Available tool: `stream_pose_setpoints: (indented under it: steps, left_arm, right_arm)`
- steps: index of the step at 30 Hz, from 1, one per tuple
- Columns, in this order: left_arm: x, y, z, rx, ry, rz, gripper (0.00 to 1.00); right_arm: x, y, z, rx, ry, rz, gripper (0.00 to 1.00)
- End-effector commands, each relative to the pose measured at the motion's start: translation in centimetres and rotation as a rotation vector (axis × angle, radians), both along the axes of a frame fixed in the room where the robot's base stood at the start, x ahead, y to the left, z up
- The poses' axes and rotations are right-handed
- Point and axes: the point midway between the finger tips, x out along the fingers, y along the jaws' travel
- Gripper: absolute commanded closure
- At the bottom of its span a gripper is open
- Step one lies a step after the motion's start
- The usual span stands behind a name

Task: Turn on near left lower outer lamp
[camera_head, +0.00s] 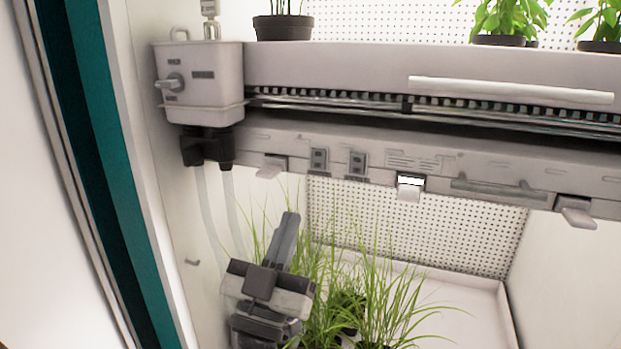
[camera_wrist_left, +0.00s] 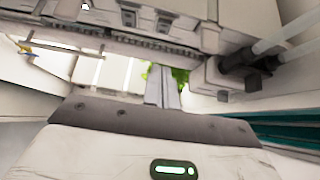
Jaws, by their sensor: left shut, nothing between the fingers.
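The lower beam (camera_head: 450,170) of the chamber carries the lamp controls on its underside. A pale paddle (camera_head: 272,166) hangs at its left end, a brighter white paddle (camera_head: 410,187) near the middle and another pale paddle (camera_head: 577,212) at the right. I cannot tell which belongs to the named lamp, and no lamp is clearly seen. My left gripper (camera_head: 289,218) is shut and empty, pointing up below the beam, lower than the left paddle and apart from it. In the left wrist view its shut fingers (camera_wrist_left: 162,72) point toward the beam's underside.
A white control box (camera_head: 200,75) with a knob and hoses is at the beam's left end. Grass plants (camera_head: 375,295) stand around and behind my gripper. Potted plants (camera_head: 283,27) stand on the upper shelf. The left wall (camera_head: 160,150) is close.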

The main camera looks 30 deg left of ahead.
Motion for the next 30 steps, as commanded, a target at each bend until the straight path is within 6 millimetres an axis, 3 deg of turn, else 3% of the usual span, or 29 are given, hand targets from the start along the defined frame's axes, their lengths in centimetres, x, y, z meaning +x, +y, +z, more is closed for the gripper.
stream_pose_setpoints:
  steps: [1,9,18,30]
  left_arm:
    - [0.9,0.2,1.2,-0.001,-0.005,0.002,1.0]
    - [5.3,1.3,4.6,-0.001,-0.003,0.001,1.0]
    - [8.7,2.0,3.6,0.001,0.0,-0.001,1.0]
    - [9.0,2.1,3.6,0.0,0.0,0.0,1.0]
  right_arm:
    - [0.0,0.0,0.5,0.0,0.002,0.0,0.39]
    - [0.1,0.0,0.9,0.004,0.021,-0.007,0.39]
    - [0.3,0.0,0.1,0.006,0.012,-0.01,0.39]
    - [0.2,-0.1,0.3,0.004,0.01,-0.008,0.39]
